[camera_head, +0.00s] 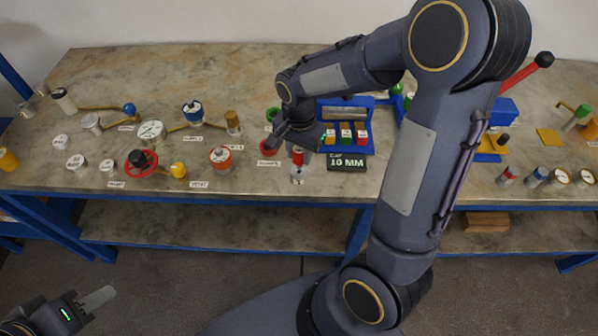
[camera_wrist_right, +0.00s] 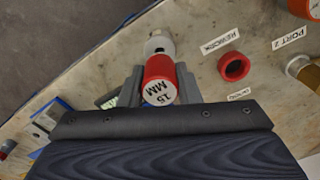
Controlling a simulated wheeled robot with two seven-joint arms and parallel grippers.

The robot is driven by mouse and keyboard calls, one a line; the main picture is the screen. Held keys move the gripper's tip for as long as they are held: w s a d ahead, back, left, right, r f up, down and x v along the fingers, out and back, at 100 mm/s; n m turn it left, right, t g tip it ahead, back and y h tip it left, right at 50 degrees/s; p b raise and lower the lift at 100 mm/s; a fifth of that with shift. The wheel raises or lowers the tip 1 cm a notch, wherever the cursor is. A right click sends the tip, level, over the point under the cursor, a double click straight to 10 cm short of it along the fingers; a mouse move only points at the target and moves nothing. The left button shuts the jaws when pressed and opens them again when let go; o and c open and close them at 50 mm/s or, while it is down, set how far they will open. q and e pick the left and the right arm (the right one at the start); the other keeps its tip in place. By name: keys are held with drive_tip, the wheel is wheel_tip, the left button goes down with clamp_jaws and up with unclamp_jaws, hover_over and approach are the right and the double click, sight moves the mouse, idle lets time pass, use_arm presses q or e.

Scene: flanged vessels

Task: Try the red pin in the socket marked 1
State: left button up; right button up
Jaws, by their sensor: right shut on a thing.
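My right gripper (camera_wrist_right: 158,88) is shut on a red pin (camera_wrist_right: 160,74), whose pale end cap reads "15 MM" in the right wrist view. A pale grey metallic piece (camera_wrist_right: 157,45) lies beyond the pin; whether the two are joined is unclear. In the head view the red pin (camera_head: 297,157) shows beside the dark right gripper, near the bench's front edge, with the pale piece (camera_head: 298,175) below it. My left gripper (camera_head: 98,299) is at the lower left, away from the bench; its opening is unclear. I cannot make out a socket marked 1.
A red ring (camera_wrist_right: 234,66) lies beside the pin, near a "PORT 2" label (camera_wrist_right: 289,38). A blue rack (camera_head: 368,103) with yellow, green and red blocks stands behind a black "10 MM" sign (camera_head: 348,162). Gauges and valves crowd the left bench. My right arm hides part of the bench.

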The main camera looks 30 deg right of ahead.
drive_tip(key=shift+f+b, duration=0.75)
drive_tip(key=shift+f, duration=0.1)
idle(1.5)
drive_tip(key=shift+r, duration=0.25)
idle(0.7)
drive_tip(key=shift+r+p, duration=0.7)
drive_tip(key=shift+p, duration=0.05)
drive_tip(key=shift+r, duration=0.1)
drive_tip(key=shift+r+p, duration=2.45)
drive_tip(key=shift+r, duration=0.45)
